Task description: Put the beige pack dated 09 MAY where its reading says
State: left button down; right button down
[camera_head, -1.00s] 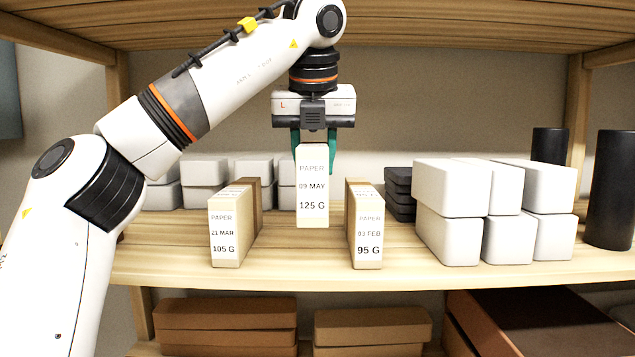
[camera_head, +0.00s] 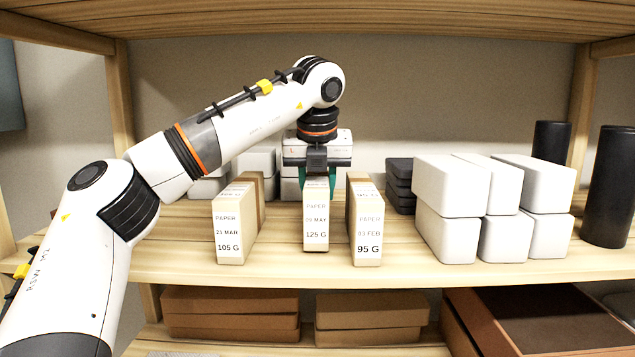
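The beige pack dated 09 MAY (camera_head: 316,222) reads PAPER, 125 G on its white front label. It is upright between two similar packs on the middle shelf, its base at or just above the boards. My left gripper (camera_head: 317,182) comes down from above with its green fingers on either side of the pack's top, shut on it. The pack at left (camera_head: 229,235) reads 21 MAR, 105 G. The pack at right (camera_head: 367,235) reads 03 FEB, 95 G. Each has another brown pack close behind it. My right gripper is not in view.
White boxes (camera_head: 446,235) are stacked right of the packs, with dark flat boxes (camera_head: 400,183) behind and black cylinders (camera_head: 609,190) at far right. More white boxes stand behind at left. Brown boxes (camera_head: 230,314) lie on the shelf below. The middle shelf's front strip (camera_head: 320,270) is clear.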

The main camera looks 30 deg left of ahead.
pick_arm(q)
jog(key=shift+w+a+f, duration=0.1)
jog(key=shift+a, duration=0.1)
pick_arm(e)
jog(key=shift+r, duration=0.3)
pick_arm(q)
jog(key=shift+d+f, duration=0.1)
jog(key=shift+f, duration=0.05)
jog(key=c, duration=0.9)
grip_release()
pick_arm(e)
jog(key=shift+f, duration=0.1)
